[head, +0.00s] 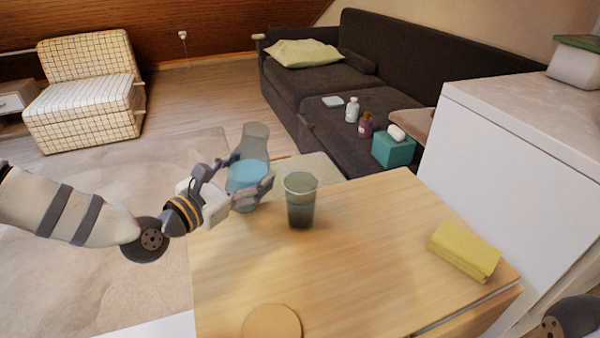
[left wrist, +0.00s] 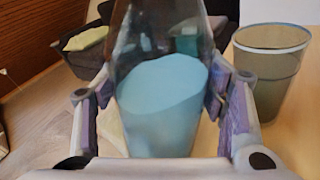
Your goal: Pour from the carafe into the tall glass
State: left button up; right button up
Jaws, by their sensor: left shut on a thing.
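The carafe (head: 249,146) is clear glass with light blue liquid in its lower part. My left gripper (head: 252,182) is shut around its body and holds it about upright at the table's far left edge. In the left wrist view the carafe (left wrist: 160,100) stands between both fingers. The tall glass (head: 300,200) stands upright on the table just right of the carafe, apart from it. It is greyish and see-through, darker low down; I cannot tell what it holds. It also shows at the right of the left wrist view (left wrist: 268,70). My right gripper is not in view.
The wooden table (head: 350,255) has a yellow block-like item (head: 465,250) at right and a round coaster (head: 271,321) at the front. Its middle is clear. A white cabinet (head: 500,170) stands right. A dark sofa (head: 390,60) with small bottles and a teal box (head: 393,150) is behind.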

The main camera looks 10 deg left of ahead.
aim_at(244, 157)
pick_arm(q)
jog(key=shift+d+r+m+p, duration=0.2)
jog(key=shift+r+m+p, duration=0.15)
jog(key=shift+m+p, duration=0.85)
jog(key=shift+d+f+m+g+y+p, duration=0.15)
jog(key=shift+m+g+y+p, duration=0.2)
jog(key=shift+m+p, duration=0.2)
jog(key=shift+a+f+m+y+p, duration=0.2)
jog(key=shift+f+m+y+p, duration=0.15)
jog(key=shift+m+p, duration=0.3)
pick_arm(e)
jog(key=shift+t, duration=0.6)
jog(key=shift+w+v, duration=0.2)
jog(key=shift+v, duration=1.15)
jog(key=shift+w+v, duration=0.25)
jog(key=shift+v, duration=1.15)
pick_arm(q)
jog(key=shift+a+r+m+y+p, duration=0.3)
jog(key=shift+r+m+p, duration=0.2)
jog(key=shift+m, duration=0.2)
jog(key=shift+a+r+m+y+p, duration=0.3)
jog(key=shift+r+m+p, duration=0.2)
jog(key=shift+m, duration=0.2)
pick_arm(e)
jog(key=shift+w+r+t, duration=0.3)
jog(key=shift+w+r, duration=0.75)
